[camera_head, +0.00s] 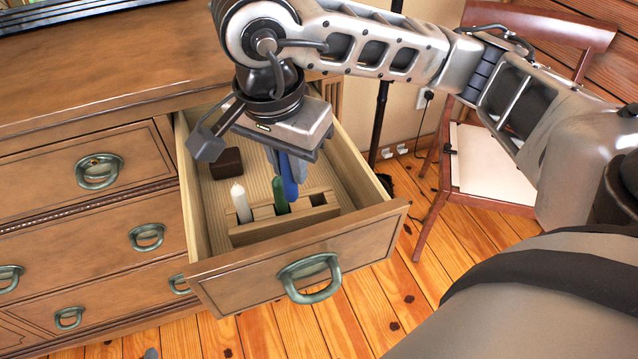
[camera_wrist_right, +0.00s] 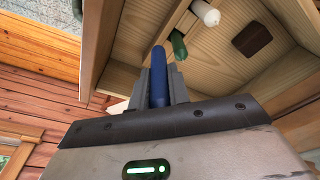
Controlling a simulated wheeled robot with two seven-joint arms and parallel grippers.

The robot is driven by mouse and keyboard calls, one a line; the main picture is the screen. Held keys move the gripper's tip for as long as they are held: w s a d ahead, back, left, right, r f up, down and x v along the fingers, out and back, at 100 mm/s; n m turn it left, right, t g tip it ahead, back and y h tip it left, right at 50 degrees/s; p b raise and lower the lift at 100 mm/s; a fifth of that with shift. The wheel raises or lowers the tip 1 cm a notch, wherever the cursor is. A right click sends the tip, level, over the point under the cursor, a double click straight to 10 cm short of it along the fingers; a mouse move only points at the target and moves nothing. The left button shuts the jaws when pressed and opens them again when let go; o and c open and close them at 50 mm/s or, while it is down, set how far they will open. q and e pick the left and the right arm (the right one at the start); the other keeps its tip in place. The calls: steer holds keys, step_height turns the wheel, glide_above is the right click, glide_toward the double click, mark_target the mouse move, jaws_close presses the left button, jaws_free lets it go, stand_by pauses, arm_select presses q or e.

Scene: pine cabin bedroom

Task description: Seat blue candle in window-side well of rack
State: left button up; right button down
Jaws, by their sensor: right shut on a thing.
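My right gripper (camera_head: 287,172) hangs over the open drawer, shut on the blue candle (camera_head: 290,178). The candle points down, its lower end near the rack, behind and left of the empty well at the right end. In the right wrist view the blue candle (camera_wrist_right: 158,78) stands between the two fingers. The wooden rack (camera_head: 285,230) lies in the front of the drawer. A white candle (camera_head: 240,203) sits in its left well and a green candle (camera_head: 280,195) in its middle well. My left gripper is not in view.
The open drawer (camera_head: 310,265) has raised walls around the rack. A dark brown block (camera_head: 227,163) lies at the back left inside it. A chair (camera_head: 490,165) stands to the right of the dresser, and a dark pole (camera_head: 381,115) stands behind.

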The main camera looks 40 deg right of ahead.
steer(key=shift+w+d+f+b, duration=0.35)
steer(key=shift+d+f, duration=0.65)
steer(key=shift+f, duration=0.6)
steer(key=shift+w+d+f+b, duration=0.35)
steer(key=shift+d+f, duration=0.65)
steer(key=shift+f, duration=0.6)
steer(key=shift+w+d+f+b, duration=0.2)
steer(key=shift+d+f+b, duration=0.25)
steer(key=shift+d+f, duration=0.85)
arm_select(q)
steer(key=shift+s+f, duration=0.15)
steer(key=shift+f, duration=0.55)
arm_select(e)
steer(key=shift+a+f, duration=0.3)
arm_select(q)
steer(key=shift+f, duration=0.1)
arm_select(e)
steer(key=shift+f, duration=0.1)
steer(key=shift+f, duration=0.1)
steer(key=c, duration=1.3)
jaws_free()
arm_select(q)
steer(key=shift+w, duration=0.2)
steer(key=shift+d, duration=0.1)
